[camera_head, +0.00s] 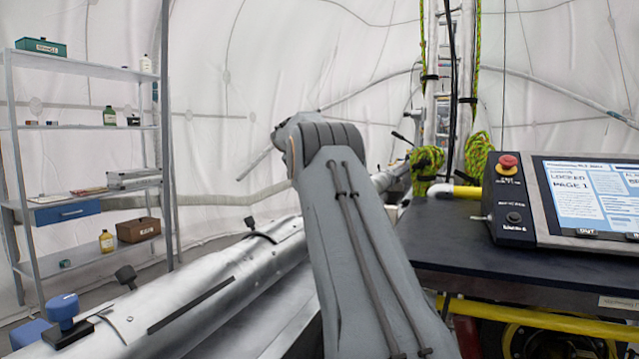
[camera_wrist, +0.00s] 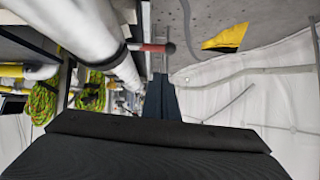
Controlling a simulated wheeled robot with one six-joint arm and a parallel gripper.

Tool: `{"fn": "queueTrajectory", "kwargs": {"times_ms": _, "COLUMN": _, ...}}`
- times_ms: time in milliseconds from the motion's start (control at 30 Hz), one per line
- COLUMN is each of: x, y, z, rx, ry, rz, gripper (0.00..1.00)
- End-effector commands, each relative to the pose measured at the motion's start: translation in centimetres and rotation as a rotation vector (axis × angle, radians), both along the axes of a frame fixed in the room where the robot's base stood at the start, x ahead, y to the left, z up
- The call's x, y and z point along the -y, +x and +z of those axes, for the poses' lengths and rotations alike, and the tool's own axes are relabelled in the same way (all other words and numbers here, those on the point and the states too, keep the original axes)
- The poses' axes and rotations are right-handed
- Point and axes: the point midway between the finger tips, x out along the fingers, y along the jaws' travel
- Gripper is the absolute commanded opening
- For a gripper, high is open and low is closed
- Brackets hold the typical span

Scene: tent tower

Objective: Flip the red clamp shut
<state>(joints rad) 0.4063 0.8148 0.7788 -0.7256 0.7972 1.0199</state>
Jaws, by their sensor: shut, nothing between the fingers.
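The red clamp (camera_wrist: 152,47) shows in the wrist view as a short red lever with a dark knob. It sticks out sideways to the right from a white pipe (camera_wrist: 98,38). My gripper (camera_wrist: 161,77) is shut and empty in the middle of the wrist view, with its dark fingers side by side. Its tips appear just below the red lever in the picture, with no clear contact; the depth between them is hard to tell. In the head view my arm hides the gripper, and I cannot make out the red clamp there.
A control console (camera_head: 575,200) with a red button stands on a dark table (camera_head: 450,240) at the right. Yellow-green ropes (camera_head: 426,165) hang behind it. A long metal tube (camera_head: 190,300) and a shelf (camera_head: 90,128) are at the left. A yellow-black flag (camera_wrist: 226,38) is beyond the gripper.

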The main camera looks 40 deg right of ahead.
Motion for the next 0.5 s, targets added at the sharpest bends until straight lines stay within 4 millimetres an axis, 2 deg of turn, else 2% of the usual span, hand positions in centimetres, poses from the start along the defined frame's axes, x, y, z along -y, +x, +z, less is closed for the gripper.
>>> {"fn": "queueTrajectory", "kwargs": {"times_ms": 200, "x": -2.6, "y": -1.5, "z": 2.0, "rx": 0.001, "ry": -0.001, "rz": 0.001, "gripper": 0.00}}
{"fn": "queueTrajectory", "kwargs": {"times_ms": 500, "x": -4.2, "y": -2.4, "z": 3.3, "rx": 0.001, "ry": 0.000, "rz": -0.001, "gripper": 0.00}}
